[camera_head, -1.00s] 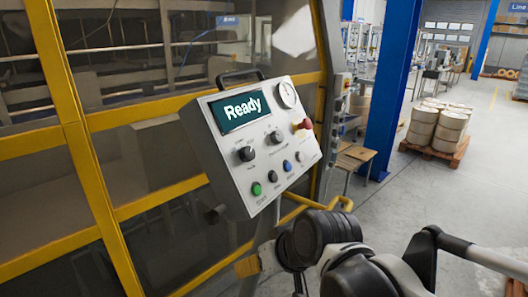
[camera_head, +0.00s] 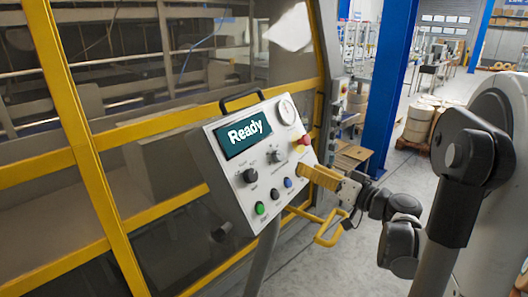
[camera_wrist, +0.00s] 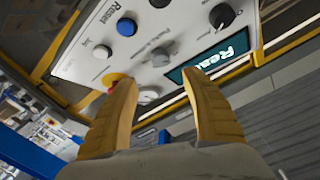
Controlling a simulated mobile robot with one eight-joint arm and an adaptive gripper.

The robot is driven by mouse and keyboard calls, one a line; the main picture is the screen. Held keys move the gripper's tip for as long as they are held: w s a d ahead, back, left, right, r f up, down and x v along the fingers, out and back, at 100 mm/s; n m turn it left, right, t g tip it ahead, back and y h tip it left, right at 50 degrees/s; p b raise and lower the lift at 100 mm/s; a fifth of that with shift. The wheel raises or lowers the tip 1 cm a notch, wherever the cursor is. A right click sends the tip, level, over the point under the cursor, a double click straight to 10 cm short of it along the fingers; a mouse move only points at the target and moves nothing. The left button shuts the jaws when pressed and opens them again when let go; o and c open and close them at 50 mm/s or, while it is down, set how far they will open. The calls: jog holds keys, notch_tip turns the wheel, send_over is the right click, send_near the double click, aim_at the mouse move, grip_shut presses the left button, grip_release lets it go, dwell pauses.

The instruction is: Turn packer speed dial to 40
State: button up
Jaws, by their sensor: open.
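The tilted grey control panel (camera_head: 225,170) has a screen reading "Ready" (camera_head: 248,132) and two dark round dials, a left one (camera_head: 250,175) and an upper right one (camera_head: 275,156). Their labels are too small to read in the head view, so I cannot tell which is the speed dial. My gripper (camera_head: 305,172), with yellow fingers, is at the panel's right side. In the wrist view my gripper (camera_wrist: 158,80) is open and empty, its fingers pointing at the panel. The left dial (camera_wrist: 222,15) and right dial (camera_wrist: 160,55) show beyond the fingertips.
A red-and-yellow emergency stop (camera_head: 304,141) and a gauge (camera_head: 286,110) are near my fingers. Green (camera_head: 260,208), black and blue (camera_head: 288,182) buttons line the lower panel. A yellow-framed machine guard (camera_head: 85,150) stands behind. A blue column (camera_head: 388,90) is to the right.

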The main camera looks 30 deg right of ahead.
aim_at(281, 155)
jog(key=b+x, duration=0.1)
jog(key=x, duration=0.9)
jog(key=shift+w+a+f, duration=0.1)
jog(key=shift+w+a, duration=0.05)
jog(key=shift+w, duration=0.1)
jog(key=c, duration=1.2)
